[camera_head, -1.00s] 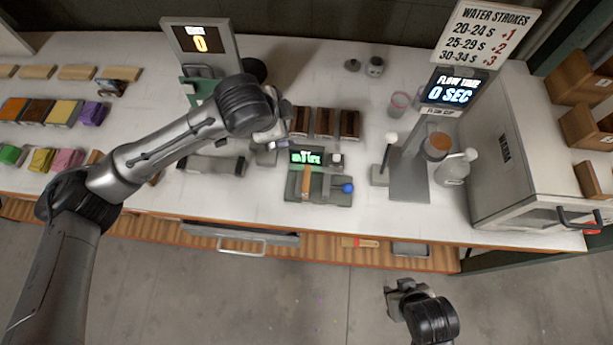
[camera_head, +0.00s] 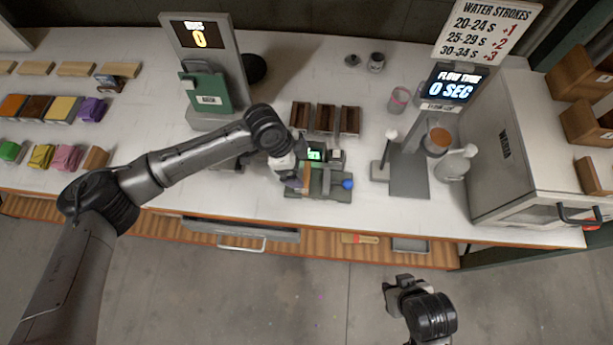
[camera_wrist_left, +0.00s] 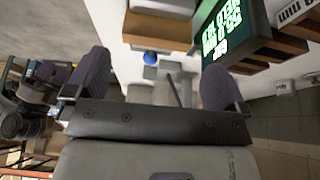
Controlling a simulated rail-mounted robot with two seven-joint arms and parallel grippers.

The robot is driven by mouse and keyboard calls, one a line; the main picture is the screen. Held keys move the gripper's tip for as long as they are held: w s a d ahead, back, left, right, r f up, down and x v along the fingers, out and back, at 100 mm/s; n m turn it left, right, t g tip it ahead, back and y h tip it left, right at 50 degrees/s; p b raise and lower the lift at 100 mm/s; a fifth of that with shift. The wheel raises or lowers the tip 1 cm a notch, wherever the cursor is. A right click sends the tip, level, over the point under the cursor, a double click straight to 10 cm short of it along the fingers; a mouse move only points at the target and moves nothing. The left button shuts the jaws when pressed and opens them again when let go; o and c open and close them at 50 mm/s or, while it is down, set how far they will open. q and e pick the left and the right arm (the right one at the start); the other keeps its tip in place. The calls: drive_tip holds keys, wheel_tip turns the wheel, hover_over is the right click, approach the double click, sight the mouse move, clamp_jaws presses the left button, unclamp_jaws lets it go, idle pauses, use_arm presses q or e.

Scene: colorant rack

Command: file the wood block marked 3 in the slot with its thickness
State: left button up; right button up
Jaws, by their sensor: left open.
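A brown wood block (camera_head: 306,177) stands on a grey gauge-like device (camera_head: 335,195) with a blue knob (camera_head: 347,184); no mark on the block is readable. A small green-lit display (camera_head: 314,154) is behind it. It also shows in the left wrist view (camera_wrist_left: 222,30), its text unclear. Three dark wooden slots (camera_head: 324,118) stand behind the device. My left gripper (camera_head: 293,178) is at the device's left side, close to the block; contact cannot be told. In the wrist view its fingers (camera_wrist_left: 155,85) are apart, with the grey device beyond them. My right gripper (camera_head: 393,292) is in front of the counter, its jaws unclear.
Coloured blocks (camera_head: 62,108) lie in rows at the left.

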sight(305, 174)
use_arm(q)
drive_tip(key=shift+x, duration=3.2)
drive_tip(key=shift+s+a, duration=0.1)
drive_tip(key=shift+s, duration=0.1)
drive_tip(key=c, duration=0.8)
